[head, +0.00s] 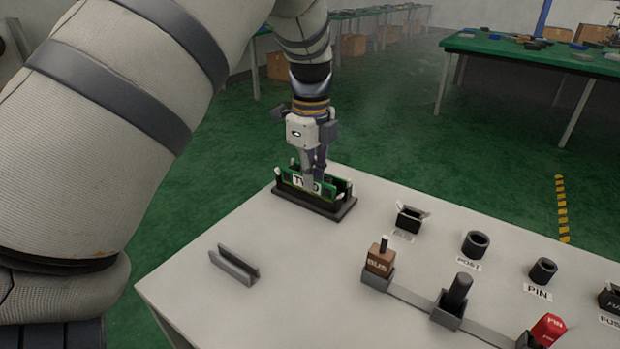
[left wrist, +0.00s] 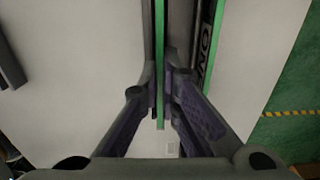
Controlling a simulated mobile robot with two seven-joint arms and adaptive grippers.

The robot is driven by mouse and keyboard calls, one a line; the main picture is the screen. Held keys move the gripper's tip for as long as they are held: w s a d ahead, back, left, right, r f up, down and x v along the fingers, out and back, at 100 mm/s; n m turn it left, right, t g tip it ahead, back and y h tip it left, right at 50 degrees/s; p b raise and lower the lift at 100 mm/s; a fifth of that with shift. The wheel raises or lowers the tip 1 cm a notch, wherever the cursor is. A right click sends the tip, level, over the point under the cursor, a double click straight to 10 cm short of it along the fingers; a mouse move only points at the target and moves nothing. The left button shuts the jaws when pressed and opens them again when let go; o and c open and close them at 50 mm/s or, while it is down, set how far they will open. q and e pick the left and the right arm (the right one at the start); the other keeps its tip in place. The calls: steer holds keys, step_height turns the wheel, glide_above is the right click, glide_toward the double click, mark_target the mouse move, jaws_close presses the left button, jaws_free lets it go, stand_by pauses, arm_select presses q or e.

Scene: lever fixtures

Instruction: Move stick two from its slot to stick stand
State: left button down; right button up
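Stick two (head: 298,181) is a thin green board with a white "TWO" label, upright in a black slotted holder (head: 318,207) at the table's far left corner. My left gripper (head: 314,181) points down over it. One finger covers part of the label. In the left wrist view, the fingers (left wrist: 160,80) close in on both sides of the green edge of stick two (left wrist: 160,40). A second stick with a dark label (left wrist: 207,50) is just to the right there. A grey channel-shaped stand (head: 235,266) is empty nearer the front. My right gripper is out of view.
Right of the holder are a small black box (head: 410,219), a "POST" ring (head: 475,243) and a "PIN" ring (head: 543,270). The table between holder and stand is clear.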

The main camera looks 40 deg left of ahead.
arm_select(q)
steer(key=shift+r, duration=0.15)
steer(key=shift+r+p, duration=0.3)
steer(key=shift+r, duration=1.7)
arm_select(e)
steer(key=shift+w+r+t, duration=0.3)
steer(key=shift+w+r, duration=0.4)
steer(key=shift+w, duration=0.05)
arm_select(q)
steer(key=shift+r+p, duration=0.4)
steer(key=shift+r, duration=0.65)
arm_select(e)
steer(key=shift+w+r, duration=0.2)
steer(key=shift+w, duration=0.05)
arm_select(q)
steer(key=shift+f, duration=0.1)
